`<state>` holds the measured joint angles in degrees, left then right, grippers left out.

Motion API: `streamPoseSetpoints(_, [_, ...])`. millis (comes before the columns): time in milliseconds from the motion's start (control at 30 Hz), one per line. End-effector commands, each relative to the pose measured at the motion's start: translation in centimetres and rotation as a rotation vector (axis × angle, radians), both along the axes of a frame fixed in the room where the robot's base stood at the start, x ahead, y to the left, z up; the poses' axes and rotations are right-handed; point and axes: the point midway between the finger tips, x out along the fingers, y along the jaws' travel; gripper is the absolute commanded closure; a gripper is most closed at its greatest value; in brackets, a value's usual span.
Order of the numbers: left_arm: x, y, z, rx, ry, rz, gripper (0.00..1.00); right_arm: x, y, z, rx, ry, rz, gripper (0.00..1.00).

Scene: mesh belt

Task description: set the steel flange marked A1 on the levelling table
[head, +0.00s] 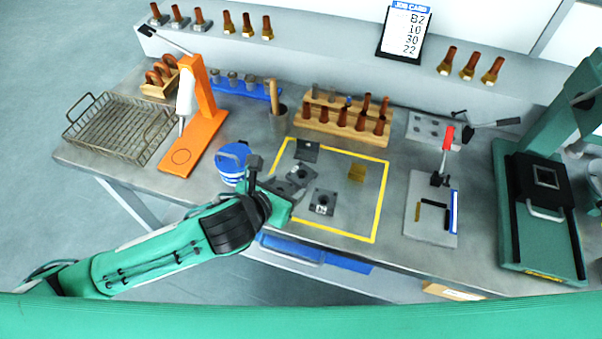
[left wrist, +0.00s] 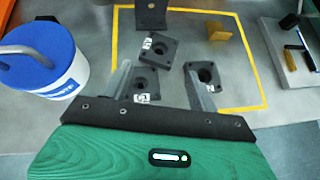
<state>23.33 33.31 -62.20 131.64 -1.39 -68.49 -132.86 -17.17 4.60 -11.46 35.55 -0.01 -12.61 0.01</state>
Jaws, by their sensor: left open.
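Three dark square steel flanges, each with a central hole, lie close together inside the yellow outline. One flange (head: 323,203) is nearest the front, another (head: 300,174) lies behind it, and the third is partly hidden by my gripper. In the left wrist view they are a rear flange (left wrist: 172,52), a left flange (left wrist: 143,83) and a right flange (left wrist: 203,76). Each has a small white label, too small to read, so I cannot tell which is A1. My left gripper (head: 290,192) is open and empty above them; its fingers (left wrist: 158,88) straddle the left flange in the wrist view. I cannot identify the levelling table with certainty.
A blue-lidded white tub (head: 232,163) stands left of my gripper. A dark angle bracket (head: 307,150) and a brass block (head: 357,173) lie in the outline. A clamp fixture (head: 432,208) and green press (head: 540,215) stand right. A wooden rack (head: 342,122) is behind.

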Motion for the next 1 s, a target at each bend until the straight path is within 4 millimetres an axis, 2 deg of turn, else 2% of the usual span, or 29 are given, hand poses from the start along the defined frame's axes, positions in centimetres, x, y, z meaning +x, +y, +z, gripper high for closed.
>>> streamPoseSetpoints(100, [1.1, -0.6, -0.8, 0.0, 0.0, 0.001, 0.4, 0.0, 0.1, 0.2, 0.001, 0.0, -0.001, 0.64])
streamPoseSetpoints(367, [2.4, -1.2, -1.7, 0.0, 0.0, 0.001, 0.4, 0.0, 0.2, 0.6, 0.002, 0.0, -0.001, 0.64])
streamPoseSetpoints(633, [5.0, -2.6, -3.7, 0.0, -0.001, 0.0, 0.4, 0.0, 0.2, 1.3, 0.002, 0.0, -0.001, 0.64])
streamPoseSetpoints(967, [5.5, -2.9, -4.2, 0.0, -0.002, -0.001, 0.4, 0.0, 0.2, 1.3, 0.002, 0.0, -0.001, 0.64])
streamPoseSetpoints(1000, [5.5, -2.9, -4.2, 0.0, -0.002, -0.001, 0.44, -0.1, 0.1, 1.3, 0.002, 0.0, -0.001, 0.64])
